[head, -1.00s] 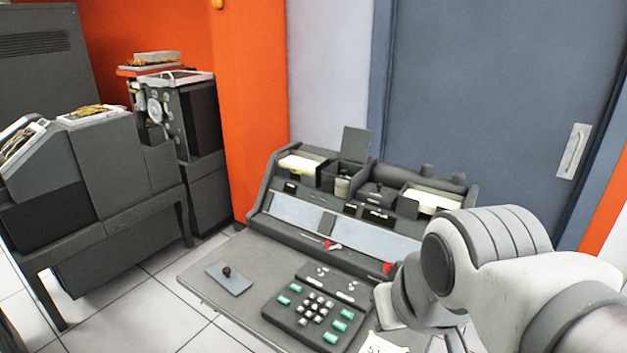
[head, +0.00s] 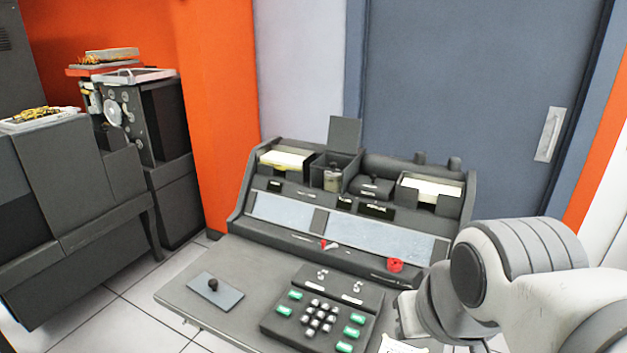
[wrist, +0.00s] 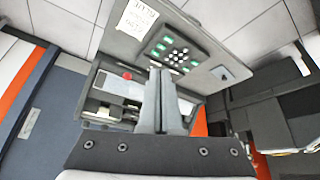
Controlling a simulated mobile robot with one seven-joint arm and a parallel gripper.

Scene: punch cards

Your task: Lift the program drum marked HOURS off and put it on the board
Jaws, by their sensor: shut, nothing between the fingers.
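A small pale cylinder with a dark top (head: 333,177), which looks like a program drum, stands upright in an open-lidded compartment of the dark grey console. I cannot read HOURS on it. A flat blue-grey board (head: 216,291) with an upright black knob lies on the desk at the left; it also shows in the wrist view (wrist: 222,73). My gripper (wrist: 160,72) is shut and empty, with its fingers in front of the desk and console in the wrist view. In the head view my arm hides it at the lower right. It is well apart from drum and board.
A keypad (head: 323,309) with green keys sits on the desk. A handwritten paper (wrist: 137,18) lies at the desk's end. The console has a red knob (head: 396,265), a small red-and-white lever (head: 328,244) and card trays (head: 286,159). Grey machines (head: 90,190) stand at the left.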

